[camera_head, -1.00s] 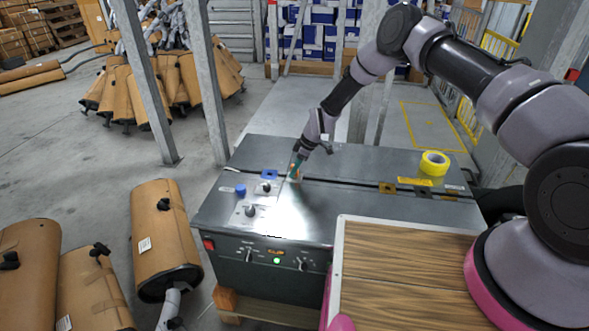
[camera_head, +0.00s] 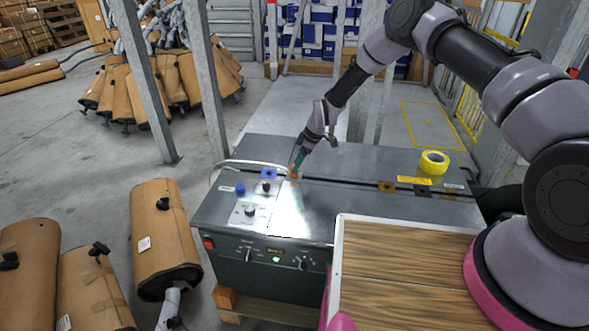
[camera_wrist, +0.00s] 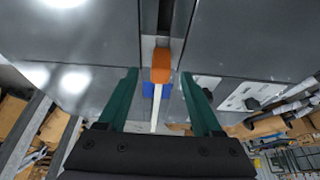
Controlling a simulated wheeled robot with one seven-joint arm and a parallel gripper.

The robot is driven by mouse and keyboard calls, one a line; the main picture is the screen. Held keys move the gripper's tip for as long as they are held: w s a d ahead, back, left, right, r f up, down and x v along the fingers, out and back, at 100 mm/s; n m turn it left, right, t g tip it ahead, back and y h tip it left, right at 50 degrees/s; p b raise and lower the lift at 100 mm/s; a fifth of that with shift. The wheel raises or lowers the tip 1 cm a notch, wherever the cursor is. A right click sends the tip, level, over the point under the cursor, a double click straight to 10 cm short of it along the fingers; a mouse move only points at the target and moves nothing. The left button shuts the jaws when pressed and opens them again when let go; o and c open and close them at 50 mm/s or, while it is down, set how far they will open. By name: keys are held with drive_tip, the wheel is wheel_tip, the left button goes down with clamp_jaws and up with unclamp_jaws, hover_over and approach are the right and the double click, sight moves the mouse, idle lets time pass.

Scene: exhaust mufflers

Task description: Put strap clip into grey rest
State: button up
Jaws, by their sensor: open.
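The strap clip is an orange block (camera_wrist: 160,66) on a thin white strap (camera_wrist: 155,108), seen in the wrist view. In the head view the orange clip (camera_head: 293,174) shows at the fingertips, over the slot of the dark bench. A light grey fitting (camera_wrist: 148,45), which looks like the grey rest, lies at the clip's far end; I cannot tell whether the clip is seated in it. My gripper (camera_wrist: 159,74) points down with its green fingers apart, one on each side of the clip. Gaps show between clip and fingers. It also shows in the head view (camera_head: 296,166).
The bench top (camera_head: 340,215) carries a blue square (camera_head: 269,174), a blue knob (camera_head: 240,189), an orange-brown square (camera_head: 387,187) and a yellow tape roll (camera_head: 434,162). A wood-topped surface (camera_head: 400,270) stands in front. Brown mufflers (camera_head: 163,235) lie at left.

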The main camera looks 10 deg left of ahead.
drive_tip(key=v, duration=0.7)
drive_tip(key=shift+d+r, duration=0.1)
drive_tip(key=shift+r, duration=0.1)
drive_tip(key=s+d+r+m+t+h, duration=0.1)
drive_tip(key=d+r+m, duration=0.2)
drive_tip(key=d+r, duration=0.55)
drive_tip(key=d+r+m+t, duration=0.1)
drive_tip(key=d+r+m, duration=0.25)
drive_tip(key=r, duration=1.05)
drive_tip(key=s+d+r+m+t+h, duration=0.1)
drive_tip(key=d+r+m, duration=0.1)
drive_tip(key=d+r, duration=0.7)
drive_tip(key=s+d+r+m+t, duration=0.2)
drive_tip(key=s+d+r+m, duration=0.6)
drive_tip(key=s+r, duration=0.6)
drive_tip(key=s+d+r+m+t, duration=0.2)
drive_tip(key=s+d+m, duration=0.3)
drive_tip(key=s, duration=0.9)
drive_tip(key=d+r, duration=0.1)
drive_tip(key=d, duration=0.1)
drive_tip(key=shift+d+r+m, duration=0.2)
drive_tip(key=shift+d+m, duration=0.15)
drive_tip(key=shift+d, duration=0.05)
